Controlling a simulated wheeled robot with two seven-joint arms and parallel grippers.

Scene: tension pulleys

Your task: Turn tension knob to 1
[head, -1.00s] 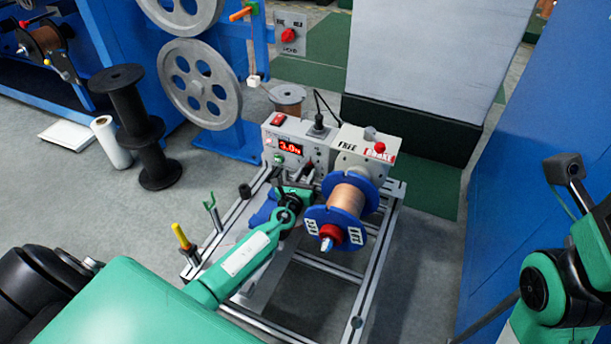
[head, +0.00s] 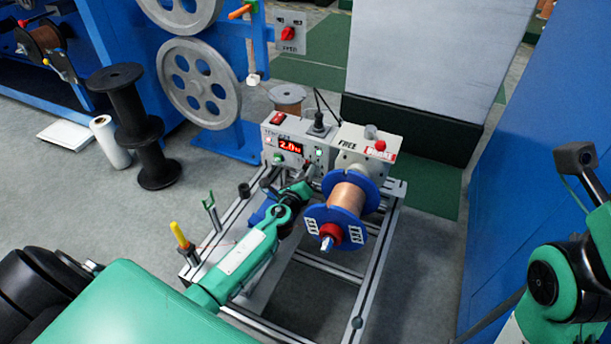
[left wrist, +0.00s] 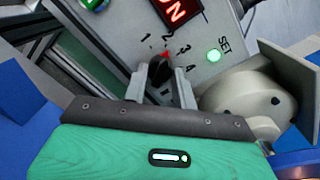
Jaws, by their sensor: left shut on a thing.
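The tension knob (left wrist: 160,70) is a black dial with a red pointer on the grey control box (head: 325,142). In the left wrist view the scale 1 to 4 surrounds it, and the red pointer points near the 2. My left gripper (left wrist: 161,92) is shut on the knob, one finger on each side; it also shows in the head view (head: 308,174), where it hides most of the knob. The red display (head: 290,147) reads about 2.0; part of it shows in the left wrist view (left wrist: 177,12). The SET light (left wrist: 213,55) glows green.
A copper spool with blue flanges (head: 346,197) sits right beside my left gripper, below a FREE/BRAKE unit (head: 362,148). A metal frame (head: 362,290) carries them. Yellow- and green-handled posts stand left of my arm. My right arm is at the right edge.

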